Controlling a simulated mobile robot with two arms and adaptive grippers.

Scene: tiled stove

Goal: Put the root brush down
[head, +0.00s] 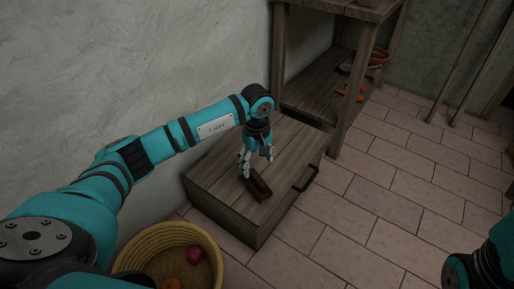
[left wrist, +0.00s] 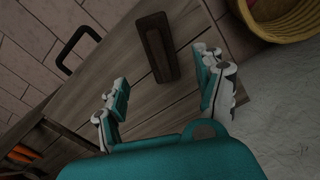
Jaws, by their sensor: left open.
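The root brush, a dark brown wooden block (head: 257,188), lies on the plank lid of a low wooden chest (head: 222,180). In the left wrist view the brush (left wrist: 157,47) lies flat on the planks, lengthwise between and beyond my fingers. Its bristles cannot be made out. My left gripper (head: 256,165) points down just above the brush, with its fingers spread. In the left wrist view the left gripper (left wrist: 165,72) is open, with a finger on either side and no finger visibly touching the brush. My right gripper is out of view.
A yellow woven basket (head: 135,245) with red and orange items stands on the floor at the lower left. A black handle (head: 307,179) sticks out from the chest. A wooden shelf (head: 320,95) stands behind it.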

